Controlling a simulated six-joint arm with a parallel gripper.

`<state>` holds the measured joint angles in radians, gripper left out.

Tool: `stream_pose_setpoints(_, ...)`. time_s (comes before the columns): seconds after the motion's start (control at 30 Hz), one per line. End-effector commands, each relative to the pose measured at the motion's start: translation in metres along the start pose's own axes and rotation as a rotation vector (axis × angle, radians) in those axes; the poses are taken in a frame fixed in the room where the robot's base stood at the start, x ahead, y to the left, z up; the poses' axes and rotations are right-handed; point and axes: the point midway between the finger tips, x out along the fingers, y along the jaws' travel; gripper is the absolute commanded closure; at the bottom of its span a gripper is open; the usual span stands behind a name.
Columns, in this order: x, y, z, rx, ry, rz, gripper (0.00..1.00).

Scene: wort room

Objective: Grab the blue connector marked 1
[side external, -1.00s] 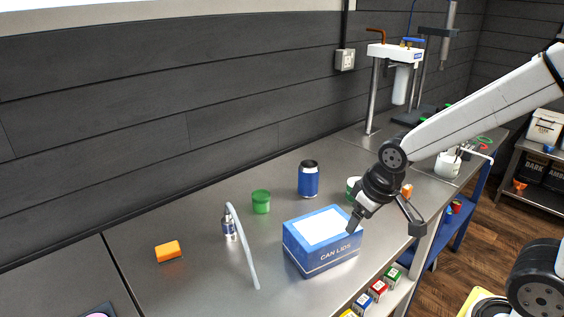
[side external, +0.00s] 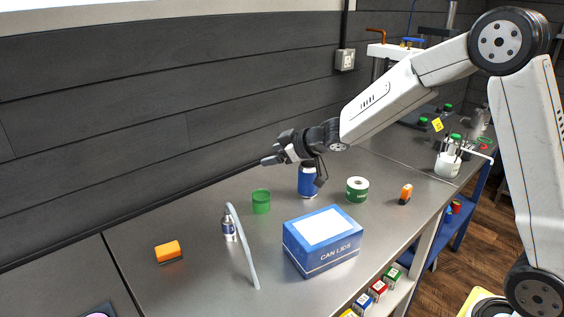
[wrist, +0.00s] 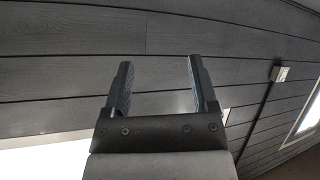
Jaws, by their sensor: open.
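My gripper (side external: 294,171) is in the air above the back of the steel table, in front of the blue can's top in the side view. In the wrist view my gripper (wrist: 159,62) has its two fingers wide apart with nothing between them, facing the dark plank wall. Small coloured blocks with pale labelled tops stand on a lower shelf at the table's front: a blue one (side external: 362,302), a red one (side external: 377,289) and a green one (side external: 392,275). Their marks are too small to read, so I cannot tell whether the blue one is the connector marked 1.
A blue CAN LIDS box (side external: 320,260) stands mid-table. The table's front left is mostly clear.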

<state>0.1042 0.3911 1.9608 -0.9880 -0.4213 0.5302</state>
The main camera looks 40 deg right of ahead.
Motion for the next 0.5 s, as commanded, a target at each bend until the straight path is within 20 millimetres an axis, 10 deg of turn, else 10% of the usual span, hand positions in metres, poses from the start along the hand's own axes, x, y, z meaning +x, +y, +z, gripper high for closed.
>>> stream_pose_setpoints(0.5, 0.051, -0.041, 0.006, -0.116, 0.182, -0.527, 0.25)
